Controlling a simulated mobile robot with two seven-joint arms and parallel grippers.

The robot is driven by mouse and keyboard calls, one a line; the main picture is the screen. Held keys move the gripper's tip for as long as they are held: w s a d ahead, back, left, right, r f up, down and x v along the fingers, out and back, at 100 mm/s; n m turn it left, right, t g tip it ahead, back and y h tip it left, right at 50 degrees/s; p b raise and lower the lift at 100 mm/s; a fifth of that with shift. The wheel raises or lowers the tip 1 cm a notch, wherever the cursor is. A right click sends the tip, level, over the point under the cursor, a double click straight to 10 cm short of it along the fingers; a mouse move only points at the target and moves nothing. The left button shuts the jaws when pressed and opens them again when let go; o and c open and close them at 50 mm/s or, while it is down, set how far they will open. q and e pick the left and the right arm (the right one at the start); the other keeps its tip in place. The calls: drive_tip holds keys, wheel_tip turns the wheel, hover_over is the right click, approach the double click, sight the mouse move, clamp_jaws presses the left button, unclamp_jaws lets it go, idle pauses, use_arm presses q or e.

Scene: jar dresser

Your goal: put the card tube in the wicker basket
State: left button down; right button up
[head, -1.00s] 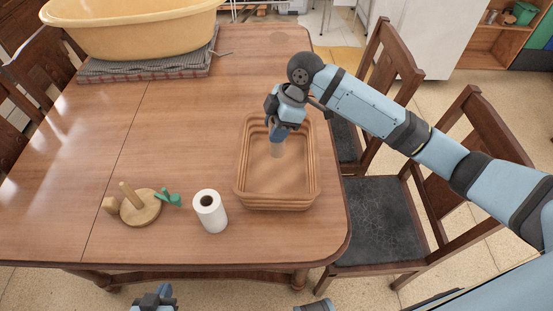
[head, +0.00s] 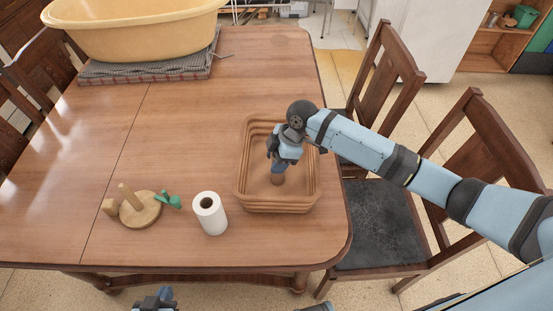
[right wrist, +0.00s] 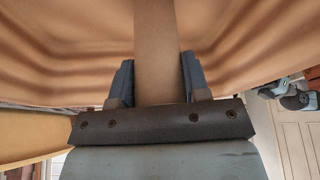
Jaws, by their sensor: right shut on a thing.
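The wicker basket (head: 248,190) is a tan, open rectangular basket near the right edge of the wooden table. My right gripper (head: 278,174) is inside the basket's opening, pointing down, and is shut on the brown card tube (head: 277,180). In the right wrist view the tube (right wrist: 155,60) stands between the two fingers (right wrist: 157,80), with the ridged basket walls (right wrist: 60,55) around it. Whether the tube touches the basket floor cannot be told. My left gripper (head: 155,299) shows only in part at the bottom edge of the head view, and its fingers are unclear.
A white paper roll (head: 209,214) stands left of the basket. A round wooden stand with a peg (head: 140,208) and a green object (head: 170,199) lie further left. A yellow tub (head: 130,30) sits on a folded cloth at the back. The middle of the table is clear.

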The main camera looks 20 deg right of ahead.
drive_tip(key=shift+f, duration=0.2)
drive_tip(key=o, duration=0.9)
drive_tip(key=shift+c, duration=0.2)
drive_tip(key=shift+r, duration=0.15)
drive_tip(key=v, duration=1.2)
drive_tip(key=shift+a+r, duration=0.1)
